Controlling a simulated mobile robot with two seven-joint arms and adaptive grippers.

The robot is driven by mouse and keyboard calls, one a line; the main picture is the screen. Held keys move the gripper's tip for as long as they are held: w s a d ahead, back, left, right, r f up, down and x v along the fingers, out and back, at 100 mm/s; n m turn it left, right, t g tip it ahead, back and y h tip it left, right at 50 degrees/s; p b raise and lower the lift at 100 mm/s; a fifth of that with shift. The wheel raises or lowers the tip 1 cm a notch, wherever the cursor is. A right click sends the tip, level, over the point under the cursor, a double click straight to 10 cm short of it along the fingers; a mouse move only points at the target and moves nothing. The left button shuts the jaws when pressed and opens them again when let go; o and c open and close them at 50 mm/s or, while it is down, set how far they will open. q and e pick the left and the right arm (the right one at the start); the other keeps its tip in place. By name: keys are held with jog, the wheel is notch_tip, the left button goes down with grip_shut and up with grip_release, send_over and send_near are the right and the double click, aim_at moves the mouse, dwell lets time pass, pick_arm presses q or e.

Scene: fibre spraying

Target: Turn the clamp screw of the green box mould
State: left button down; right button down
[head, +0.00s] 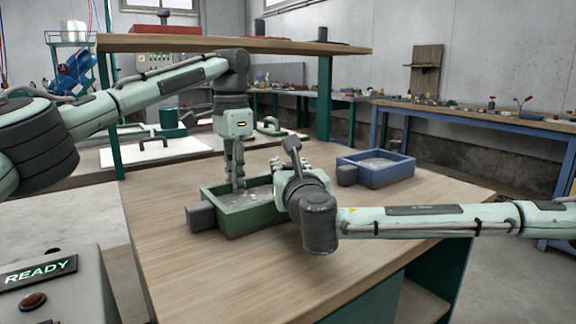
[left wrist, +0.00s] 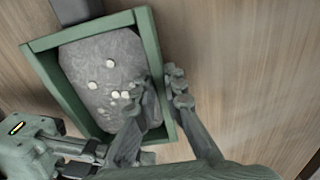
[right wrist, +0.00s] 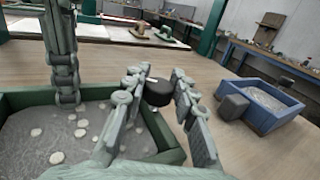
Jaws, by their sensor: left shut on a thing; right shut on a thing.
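The green box mould (head: 245,226) stands on the wooden bench with grey mix and several pale lumps in it; its rim also shows in the left wrist view (left wrist: 150,35). My left gripper (head: 238,186) points down and is shut on a long wall of the mould, one finger inside and one outside. My right gripper (right wrist: 160,78) is shut on a dark round knob (right wrist: 158,92), the clamp screw, at the mould's right end. In the head view the right gripper hides this knob. A dark block (head: 200,217) sits at the mould's left end.
A blue box mould (head: 385,174) with its own dark block (head: 347,174) stands further back to the right. A shelf (head: 200,43) spans above the bench at the back. The bench front (head: 290,285) is clear. A READY panel (head: 40,272) is at lower left.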

jog(key=shift+r+m+h, duration=0.1)
jog(key=shift+m+h, duration=0.8)
jog(key=shift+h, duration=0.5)
jog(key=shift+d+h, duration=0.1)
jog(key=shift+h, duration=0.2)
jog(key=c, duration=1.2)
grip_release()
jog(key=shift+s, duration=0.1)
jog(key=s, duration=1.1)
jog(key=shift+s+a, duration=0.2)
jog(key=shift+s, duration=0.2)
